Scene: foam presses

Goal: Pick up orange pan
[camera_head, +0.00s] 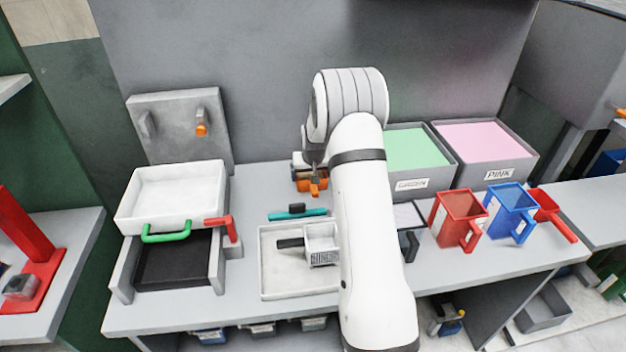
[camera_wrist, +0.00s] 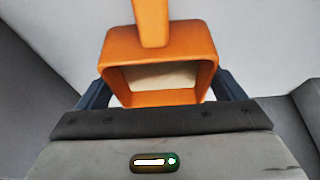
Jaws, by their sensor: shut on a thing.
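The orange pan (camera_wrist: 160,48) fills the upper middle of the wrist view: a square, open-ended orange body with a handle running up out of the frame. The dark fingers of my gripper (camera_wrist: 160,95) lie on either side of it and are shut on it. In the head view the orange pan (camera_head: 312,187) shows below my gripper (camera_head: 308,168), above the counter's back part. My arm hides some of the counter, and the exact grip contact is partly hidden.
A white tray with a green handle (camera_head: 165,237) sits left on the press. A white tray (camera_head: 275,283) holds a small grey-white pan (camera_head: 322,257). A teal tool (camera_head: 297,215) lies behind it. A red mug (camera_head: 447,222), blue mug (camera_head: 497,221), green bin (camera_head: 435,181) and pink bin (camera_head: 515,178) stand right.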

